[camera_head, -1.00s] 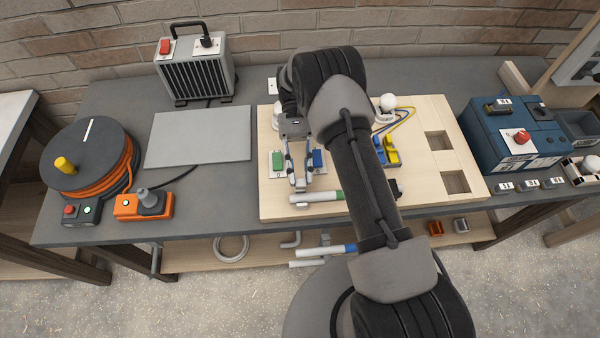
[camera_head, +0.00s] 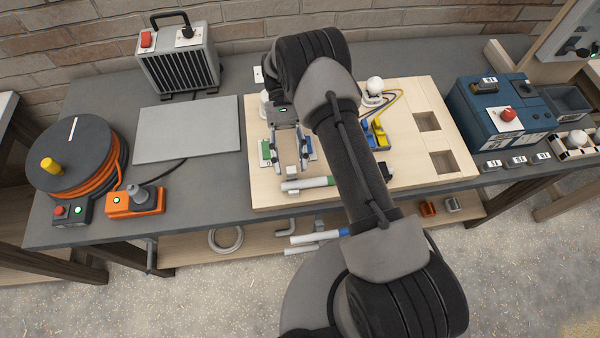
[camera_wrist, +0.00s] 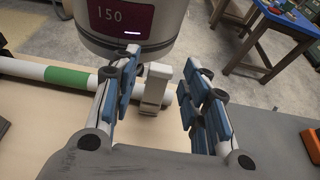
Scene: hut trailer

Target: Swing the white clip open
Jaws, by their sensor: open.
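The white clip (camera_head: 292,172) is a small block-like piece on the white pipe (camera_head: 328,181), which has a green band and lies along the front of the wooden board. In the wrist view the clip (camera_wrist: 156,85) stands upright across the pipe (camera_wrist: 20,68), to the right of the green band. My gripper (camera_head: 289,166) is open above the front of the board, its fingers pointing at the pipe. In the wrist view the clip shows between the blue-padded fingers of my gripper (camera_wrist: 158,92), apart from both. Whether the fingers touch the pipe is unclear.
The wooden board (camera_head: 410,160) carries green, blue and yellow parts and a white knob (camera_head: 375,86). A blue box (camera_head: 500,115) stands right. An orange cable reel (camera_head: 75,155) and a grey plate (camera_head: 190,130) are left.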

